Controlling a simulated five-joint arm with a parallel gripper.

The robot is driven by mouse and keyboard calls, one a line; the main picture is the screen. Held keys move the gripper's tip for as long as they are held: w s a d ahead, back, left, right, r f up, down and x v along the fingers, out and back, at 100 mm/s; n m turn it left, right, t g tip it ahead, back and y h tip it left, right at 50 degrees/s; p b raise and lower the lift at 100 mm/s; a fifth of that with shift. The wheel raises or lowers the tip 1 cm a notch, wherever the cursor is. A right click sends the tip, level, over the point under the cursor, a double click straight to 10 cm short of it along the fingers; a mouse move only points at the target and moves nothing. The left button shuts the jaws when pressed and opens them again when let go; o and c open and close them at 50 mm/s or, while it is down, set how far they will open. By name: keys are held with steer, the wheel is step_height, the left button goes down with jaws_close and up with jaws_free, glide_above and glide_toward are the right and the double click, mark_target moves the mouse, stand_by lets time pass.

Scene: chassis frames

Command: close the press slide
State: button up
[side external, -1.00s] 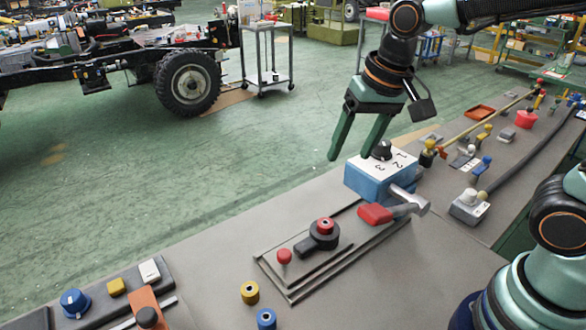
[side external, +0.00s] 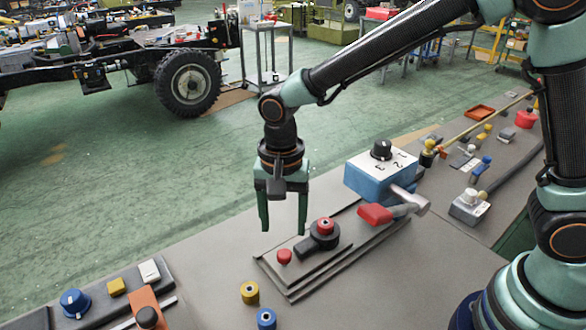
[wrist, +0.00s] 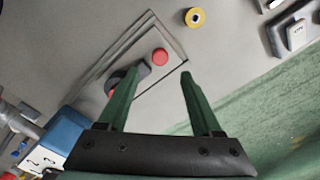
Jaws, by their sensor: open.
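The press slide appears to be the flat grey plate (side external: 300,271) on a railed grey base on the bench. It carries a small red knob (side external: 284,257) at its near left end and a black lever with a red cap (side external: 325,227) farther along. My gripper (side external: 284,230) points down, open and empty, above the slide's left part and apart from it. In the wrist view the red knob (wrist: 160,56) shows ahead of the gap between my fingers (wrist: 153,82). The left finger partly hides the black lever (wrist: 138,73).
A blue box (side external: 372,181) with a numbered black dial stands right of the slide, beside a red-handled lever (side external: 375,213). Yellow (side external: 249,292) and blue (side external: 266,318) round parts stand in front. A control panel (side external: 95,307) lies at lower left.

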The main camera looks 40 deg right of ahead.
mark_target(285, 252)
step_height(285, 252, down, 8)
steer(key=shift+r, duration=0.2)
jaws_close()
stand_by(1.5)
